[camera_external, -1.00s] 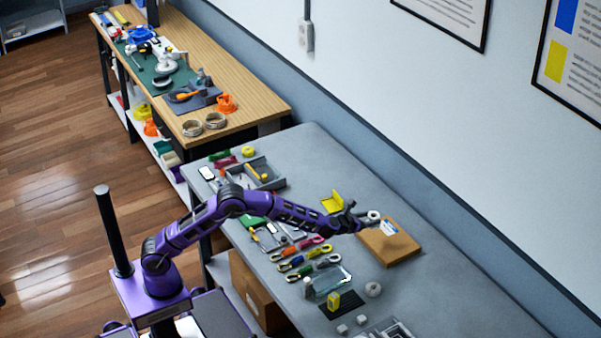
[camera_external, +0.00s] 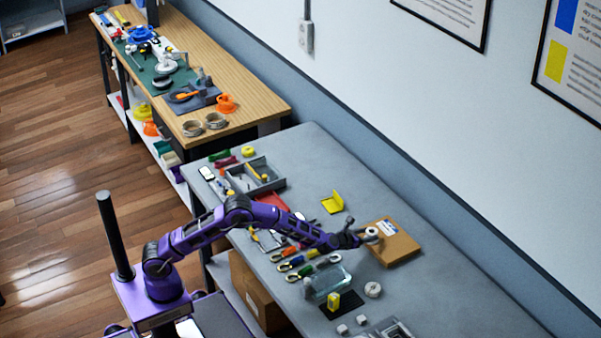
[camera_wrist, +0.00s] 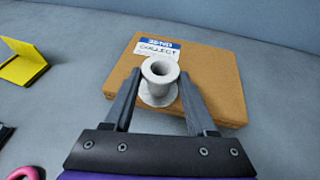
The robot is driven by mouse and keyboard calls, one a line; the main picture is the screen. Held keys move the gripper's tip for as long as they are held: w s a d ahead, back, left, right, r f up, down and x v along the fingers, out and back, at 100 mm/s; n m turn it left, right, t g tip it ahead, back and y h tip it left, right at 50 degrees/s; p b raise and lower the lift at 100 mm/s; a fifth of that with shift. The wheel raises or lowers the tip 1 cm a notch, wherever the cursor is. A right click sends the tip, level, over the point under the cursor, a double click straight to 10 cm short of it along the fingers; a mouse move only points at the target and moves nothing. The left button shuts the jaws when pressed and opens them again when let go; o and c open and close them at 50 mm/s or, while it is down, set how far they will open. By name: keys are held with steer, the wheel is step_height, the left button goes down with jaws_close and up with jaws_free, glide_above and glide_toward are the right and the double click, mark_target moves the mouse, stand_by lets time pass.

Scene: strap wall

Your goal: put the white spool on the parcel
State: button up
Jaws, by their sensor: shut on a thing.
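The white spool (camera_wrist: 159,80) is upright between the two fingers of my gripper (camera_wrist: 158,92) in the wrist view. My gripper is shut on it. The spool (camera_external: 371,231) also shows small at the tip of my gripper (camera_external: 366,237) in the external view. The parcel (camera_wrist: 212,75) is a flat brown box with a blue and white label, lying on the grey table. The spool is over the near part of the parcel (camera_external: 402,246). I cannot tell whether its base touches the parcel's top. The spool hides a little of the label's lower edge.
A yellow angled piece (camera_external: 333,202) stands left of the parcel. Several coloured-handled tools (camera_external: 300,262), a clear box (camera_external: 328,282) and a second white round thing (camera_external: 373,289) lie on the near side. The grey table (camera_external: 440,285) is bare right of the parcel.

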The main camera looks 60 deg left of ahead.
steer(key=o, duration=1.4)
steer(key=shift+c, duration=0.2)
steer(key=shift+r, duration=0.1)
steer(key=shift+r+p, duration=0.2)
steer(key=shift+p, duration=0.25)
steer(key=v, duration=1.2)
steer(key=shift+f, duration=0.1)
